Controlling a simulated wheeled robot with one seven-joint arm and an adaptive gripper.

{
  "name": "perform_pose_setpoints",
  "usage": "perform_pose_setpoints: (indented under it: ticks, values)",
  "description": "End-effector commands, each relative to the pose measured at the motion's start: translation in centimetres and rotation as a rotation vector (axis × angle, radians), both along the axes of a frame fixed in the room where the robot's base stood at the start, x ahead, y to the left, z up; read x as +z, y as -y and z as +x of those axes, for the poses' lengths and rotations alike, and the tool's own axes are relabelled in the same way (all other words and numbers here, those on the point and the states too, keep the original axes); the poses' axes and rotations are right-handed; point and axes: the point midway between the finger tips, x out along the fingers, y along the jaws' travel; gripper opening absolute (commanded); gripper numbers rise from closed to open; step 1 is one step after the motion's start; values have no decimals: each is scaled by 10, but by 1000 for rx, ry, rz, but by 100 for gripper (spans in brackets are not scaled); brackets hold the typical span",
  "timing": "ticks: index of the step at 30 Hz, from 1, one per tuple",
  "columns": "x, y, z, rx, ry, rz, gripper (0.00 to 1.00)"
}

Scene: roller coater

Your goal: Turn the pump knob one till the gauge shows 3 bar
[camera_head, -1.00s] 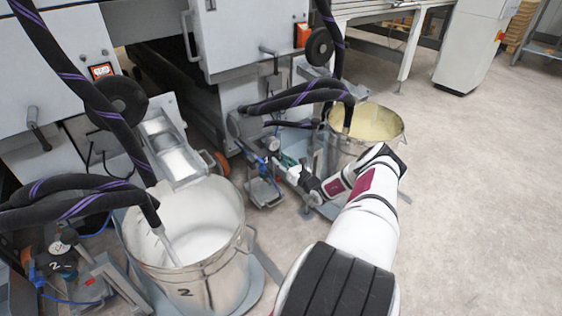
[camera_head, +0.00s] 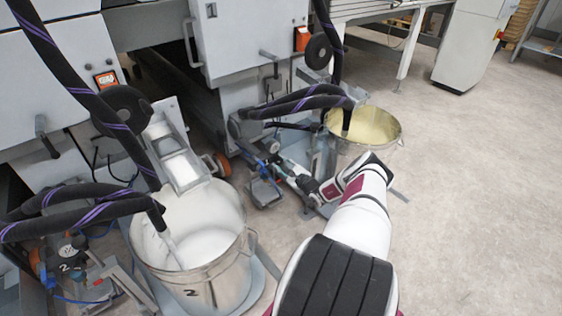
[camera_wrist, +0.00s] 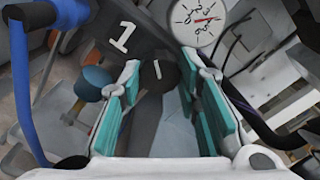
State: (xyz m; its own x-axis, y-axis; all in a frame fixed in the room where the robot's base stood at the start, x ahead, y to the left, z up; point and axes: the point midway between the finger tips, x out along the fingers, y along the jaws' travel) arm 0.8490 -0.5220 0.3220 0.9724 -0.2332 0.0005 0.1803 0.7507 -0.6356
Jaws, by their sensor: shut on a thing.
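The pump knob one (camera_wrist: 158,76) is dark and round with a short white mark on its face, in the middle of the wrist view. My gripper (camera_wrist: 160,66) is shut on it, with teal finger pads at its left and right sides. A white 1 (camera_wrist: 122,37) marks the dark pump body. In the head view my gripper (camera_head: 287,168) reaches the pump by the far bucket; the knob is hard to make out there.
A bucket with yellow liquid (camera_head: 364,126) stands right of the pump. A bucket marked 2 (camera_head: 205,291) with white liquid stands nearer. Black hoses (camera_head: 300,100) hang above the pump. A blue hose (camera_wrist: 22,85) runs left in the wrist view. Floor at right is clear.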

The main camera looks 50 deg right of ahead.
Motion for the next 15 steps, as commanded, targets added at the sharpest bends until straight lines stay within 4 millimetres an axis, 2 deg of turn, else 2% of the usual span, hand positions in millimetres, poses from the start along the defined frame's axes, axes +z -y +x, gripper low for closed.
perform_pose_setpoints:
  ticks: [15]
  values:
    - [0, 0, -1, -2, -109, -437, 3]
